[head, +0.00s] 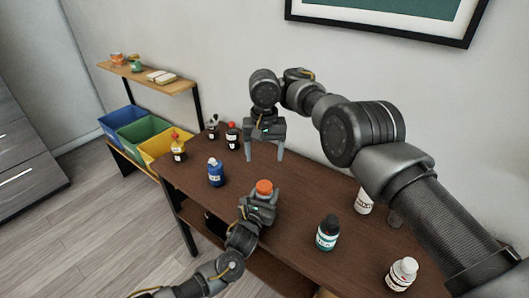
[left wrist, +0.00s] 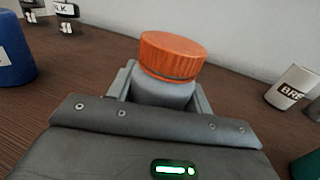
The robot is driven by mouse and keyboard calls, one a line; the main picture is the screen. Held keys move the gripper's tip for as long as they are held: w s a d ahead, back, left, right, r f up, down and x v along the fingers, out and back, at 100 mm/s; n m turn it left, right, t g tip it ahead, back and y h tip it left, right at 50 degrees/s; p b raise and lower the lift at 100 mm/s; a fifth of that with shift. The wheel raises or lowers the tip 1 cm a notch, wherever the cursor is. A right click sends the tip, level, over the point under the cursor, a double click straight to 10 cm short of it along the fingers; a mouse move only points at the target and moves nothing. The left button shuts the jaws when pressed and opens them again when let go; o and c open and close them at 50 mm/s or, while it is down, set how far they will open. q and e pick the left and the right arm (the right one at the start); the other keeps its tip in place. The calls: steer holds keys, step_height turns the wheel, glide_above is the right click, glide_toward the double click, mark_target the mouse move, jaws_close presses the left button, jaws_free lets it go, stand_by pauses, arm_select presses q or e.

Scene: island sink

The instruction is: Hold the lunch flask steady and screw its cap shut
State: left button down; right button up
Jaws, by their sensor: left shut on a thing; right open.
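The lunch flask (left wrist: 162,92) is grey and stands upright on the brown table, with an orange cap (left wrist: 172,52) on its top; the cap also shows in the head view (head: 264,187). A thin dark line shows under the cap's rim in the left wrist view. I cannot tell how tightly it sits. My left gripper (head: 261,199) is shut around the flask's body, below the cap. My right gripper (head: 265,152) is open and empty, pointing down above the table, behind the flask in the head view. The flask's lower body is hidden by my left gripper.
A blue bottle (head: 216,172) stands left of the flask. Coloured bins (head: 142,134) stand beyond the table.

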arm_select(q)
steer(key=c, duration=0.5)
jaws_free()
steer(key=v, duration=1)
steer(key=shift+s+a, duration=0.1)
steer(key=shift+s, duration=0.3)
